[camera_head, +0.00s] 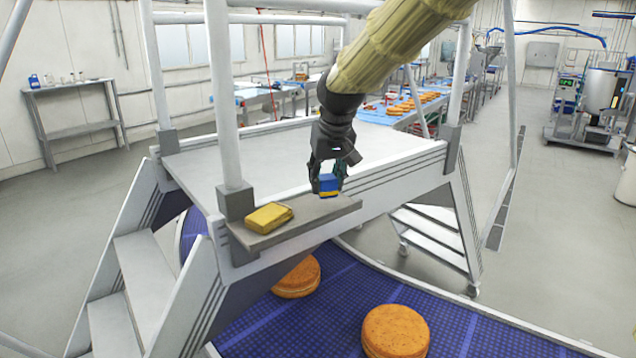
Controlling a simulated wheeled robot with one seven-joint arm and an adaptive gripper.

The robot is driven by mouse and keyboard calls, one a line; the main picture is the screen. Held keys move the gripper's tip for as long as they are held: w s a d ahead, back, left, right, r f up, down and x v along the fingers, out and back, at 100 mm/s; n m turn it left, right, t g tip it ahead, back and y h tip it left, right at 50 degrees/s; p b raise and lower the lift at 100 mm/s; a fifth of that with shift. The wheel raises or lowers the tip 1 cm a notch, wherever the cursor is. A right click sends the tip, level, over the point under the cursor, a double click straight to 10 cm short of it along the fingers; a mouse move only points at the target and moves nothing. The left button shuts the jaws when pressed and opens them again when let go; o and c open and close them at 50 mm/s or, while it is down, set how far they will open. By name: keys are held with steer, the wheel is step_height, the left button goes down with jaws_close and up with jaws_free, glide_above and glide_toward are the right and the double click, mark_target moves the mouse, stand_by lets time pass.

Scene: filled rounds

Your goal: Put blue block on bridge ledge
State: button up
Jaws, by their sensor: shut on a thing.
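The blue block (329,183) is between the fingers of my gripper (329,178), with a yellow strip along its lower edge. My gripper points down and is shut on it. The block is over the right part of the bridge ledge (318,210), a grey shelf on the near side of the white bridge. I cannot tell whether the block's underside touches the ledge. A yellow block (268,217) lies on the left part of the ledge, apart from the blue block.
The bridge's white post (222,100) rises just behind the yellow block, with other rails around the platform (200,170). Steps (145,275) descend at left. Below runs a blue conveyor (340,300) carrying round cakes (395,331). The ledge between the two blocks is clear.

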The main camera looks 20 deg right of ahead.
steer(key=w, duration=0.1)
steer(key=w+p, duration=0.1)
steer(key=shift+w+a+r, duration=0.15)
steer(key=shift+w, duration=0.2)
steer(key=shift+w+a+f+p, duration=0.25)
steer(key=shift+w+p, duration=0.15)
steer(key=shift+w, duration=0.15)
steer(key=shift+w+f, duration=0.1)
steer(key=shift+f, duration=0.05)
steer(key=shift+s+d+f+p, duration=0.1)
steer(key=shift+s+f+p, duration=0.1)
steer(key=shift+f+p, duration=0.95)
steer(key=shift+w+f, duration=0.15)
steer(key=shift+f, duration=0.35)
steer(key=o, duration=1.1)
steer(key=shift+f, duration=0.1)
